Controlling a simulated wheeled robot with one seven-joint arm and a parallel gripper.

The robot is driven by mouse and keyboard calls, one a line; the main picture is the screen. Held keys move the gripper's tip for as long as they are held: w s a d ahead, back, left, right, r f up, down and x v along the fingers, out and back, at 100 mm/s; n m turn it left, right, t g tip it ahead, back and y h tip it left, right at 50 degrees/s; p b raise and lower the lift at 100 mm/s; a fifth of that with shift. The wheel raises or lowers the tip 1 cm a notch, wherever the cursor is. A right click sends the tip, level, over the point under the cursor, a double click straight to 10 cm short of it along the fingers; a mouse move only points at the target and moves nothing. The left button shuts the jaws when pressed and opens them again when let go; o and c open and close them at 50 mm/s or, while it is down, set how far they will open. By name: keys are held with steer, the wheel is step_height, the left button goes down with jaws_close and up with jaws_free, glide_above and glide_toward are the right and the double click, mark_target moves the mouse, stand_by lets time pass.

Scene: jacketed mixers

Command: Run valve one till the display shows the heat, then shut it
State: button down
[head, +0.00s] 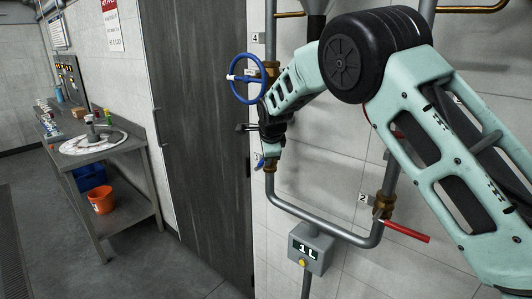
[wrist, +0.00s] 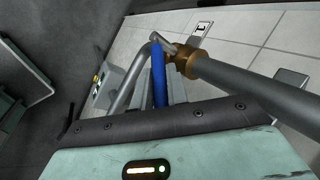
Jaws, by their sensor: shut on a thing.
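Valve one is a brass valve body (head: 269,165) with a blue lever (head: 261,163), low on the left grey pipe by the door. In the wrist view the blue lever (wrist: 158,75) runs up from between my fingers beside the brass body (wrist: 186,62), with a number tag (wrist: 203,28) behind it. My gripper (wrist: 165,97) is shut on this lever; its fingertips are mostly hidden. In the head view my gripper (head: 266,145) is small and partly hidden by its wrist. The display (head: 307,248) on a grey box reads "1 L".
A blue handwheel (head: 248,78) stands just above my wrist. A red lever valve (head: 403,230) with tag 2 sits to the right. A yellow button (head: 302,262) is under the display. A workbench (head: 120,152) and orange bucket (head: 101,200) stand left; the floor before the door is clear.

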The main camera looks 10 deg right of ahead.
stand_by(0.4)
steer(key=c, duration=1.4)
jaws_free()
steer(key=shift+w, duration=0.1)
steer(key=shift+r, duration=0.1)
steer(key=b+v, duration=0.6)
steer(key=v, duration=1.1)
steer(key=shift+r, duration=0.15)
